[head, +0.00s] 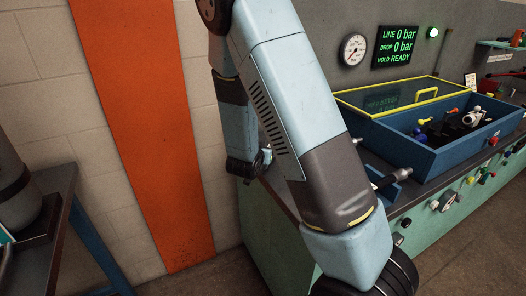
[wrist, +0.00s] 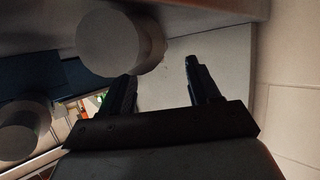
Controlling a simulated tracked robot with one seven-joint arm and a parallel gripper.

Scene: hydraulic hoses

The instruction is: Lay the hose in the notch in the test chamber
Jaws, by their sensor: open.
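The test chamber (head: 430,155) is a blue open-topped box on the bench at right in the head view. Its yellow-framed lid (head: 385,97) is raised behind it. Inside lie black and silver fittings (head: 470,118) and small coloured parts. I cannot make out the notch or tell a hose for sure. A dark rod-like piece with a silver end (head: 385,182) lies by a small blue holder in front of the chamber, partly behind my arm. My gripper (wrist: 160,75) is open in the wrist view, with nothing seen between its fingers. In the head view I cannot make out its fingers.
The bench (head: 425,196) has knobs along its green front. A gauge (head: 353,49) and a display (head: 394,46) reading HOLD READY hang on the back panel. A dark side table (head: 45,205) stands at left. In the wrist view a large pale cylinder (wrist: 115,42) looms beside the fingers.

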